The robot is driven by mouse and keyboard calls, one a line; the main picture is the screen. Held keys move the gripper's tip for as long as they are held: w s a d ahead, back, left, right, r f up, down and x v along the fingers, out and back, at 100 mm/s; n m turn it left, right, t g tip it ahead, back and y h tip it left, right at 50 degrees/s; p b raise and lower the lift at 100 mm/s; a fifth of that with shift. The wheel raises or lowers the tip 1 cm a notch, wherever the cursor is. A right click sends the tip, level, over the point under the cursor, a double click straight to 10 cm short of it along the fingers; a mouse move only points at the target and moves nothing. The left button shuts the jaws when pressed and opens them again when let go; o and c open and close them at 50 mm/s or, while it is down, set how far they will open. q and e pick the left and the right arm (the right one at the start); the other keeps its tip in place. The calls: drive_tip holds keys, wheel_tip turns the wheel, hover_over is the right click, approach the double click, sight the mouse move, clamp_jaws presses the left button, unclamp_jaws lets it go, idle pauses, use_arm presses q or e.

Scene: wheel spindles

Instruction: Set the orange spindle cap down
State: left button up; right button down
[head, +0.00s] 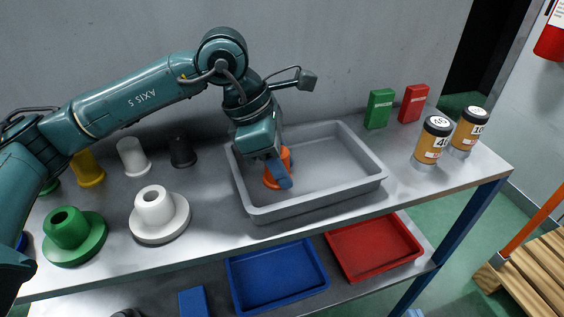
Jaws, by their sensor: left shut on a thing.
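The orange spindle cap (271,181) is at the left part of the grey tray (255,213), inside its outline. My left gripper (281,169) is shut on the cap from above, with a blue finger across its front. The gripper hides part of the cap, and I cannot tell whether the cap touches the tray floor. My right gripper is not in view.
A green flanged spindle (75,238) and a white one (158,215) stand left of the tray. Yellow (88,168), white (132,157) and black (182,151) caps stand behind them. Green and red boxes (412,104) and two orange cans (432,140) stand right. The tray's right half is empty.

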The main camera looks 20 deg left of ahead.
use_arm(q)
drive_tip(key=o, duration=1)
drive_tip(key=shift+r, duration=0.2)
drive_tip(key=p+v, duration=0.1)
drive_tip(key=v, duration=1)
drive_tip(key=shift+s+a+r, duration=0.15)
drive_tip(key=shift+a+r, duration=0.15)
drive_tip(key=shift+r, duration=0.05)
